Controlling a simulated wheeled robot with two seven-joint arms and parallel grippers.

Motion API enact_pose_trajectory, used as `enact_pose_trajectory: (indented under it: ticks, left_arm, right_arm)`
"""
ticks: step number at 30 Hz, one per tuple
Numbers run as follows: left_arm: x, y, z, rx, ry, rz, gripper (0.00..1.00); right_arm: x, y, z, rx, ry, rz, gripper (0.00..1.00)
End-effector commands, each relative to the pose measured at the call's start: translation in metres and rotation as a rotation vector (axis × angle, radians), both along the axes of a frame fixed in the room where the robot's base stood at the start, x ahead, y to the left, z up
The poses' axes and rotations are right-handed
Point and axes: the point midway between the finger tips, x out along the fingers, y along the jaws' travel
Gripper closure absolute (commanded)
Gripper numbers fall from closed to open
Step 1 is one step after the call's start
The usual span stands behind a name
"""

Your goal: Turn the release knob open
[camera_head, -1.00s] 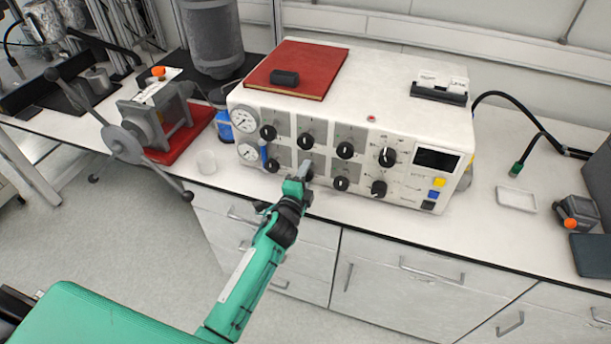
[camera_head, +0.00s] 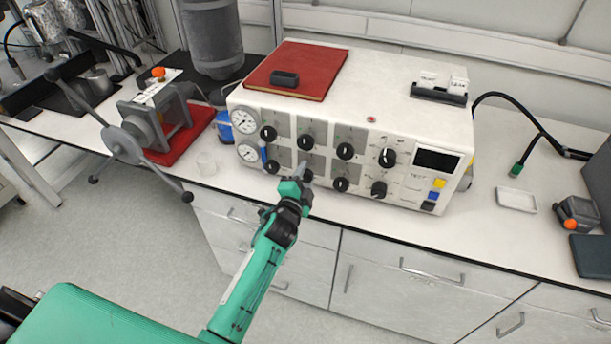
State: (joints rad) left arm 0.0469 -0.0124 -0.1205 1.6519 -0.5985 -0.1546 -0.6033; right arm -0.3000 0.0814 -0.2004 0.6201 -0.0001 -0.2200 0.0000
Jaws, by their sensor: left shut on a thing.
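A white control unit (camera_head: 330,108) stands on the bench, with two rows of black knobs on its front panel. My left gripper (camera_head: 303,172) is at the lower row, at the second knob from the left. It is shut on that knob, which is mostly hidden behind the fingers. Which knob is the release knob cannot be read from the labels. Neighbouring lower knobs (camera_head: 340,184) and (camera_head: 378,189) are free. My right gripper is not in view.
Two gauges (camera_head: 243,120) sit at the panel's left. A red book (camera_head: 298,66) lies on top of the unit. A white tray (camera_head: 517,199) lies at right.

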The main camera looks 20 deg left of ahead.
Motion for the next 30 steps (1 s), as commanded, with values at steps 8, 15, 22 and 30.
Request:
enact_pose_trajectory:
  ticks: [8, 15, 22, 30]
  left_arm:
    - [0.0, 0.0, -0.001, -0.001, 0.002, 0.0, 0.39]
    - [-0.001, 0.0, -0.001, 0.0, 0.001, 0.0, 0.39]
    - [-0.026, 0.001, -0.003, 0.001, 0.002, -0.001, 0.39]
    - [-0.079, 0.003, -0.004, -0.001, 0.003, -0.001, 0.39]
  right_arm:
    - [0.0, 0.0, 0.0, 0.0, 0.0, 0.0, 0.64]
    - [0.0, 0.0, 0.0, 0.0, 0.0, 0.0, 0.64]
    - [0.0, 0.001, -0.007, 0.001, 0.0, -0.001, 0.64]
    - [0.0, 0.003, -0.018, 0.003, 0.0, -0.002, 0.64]
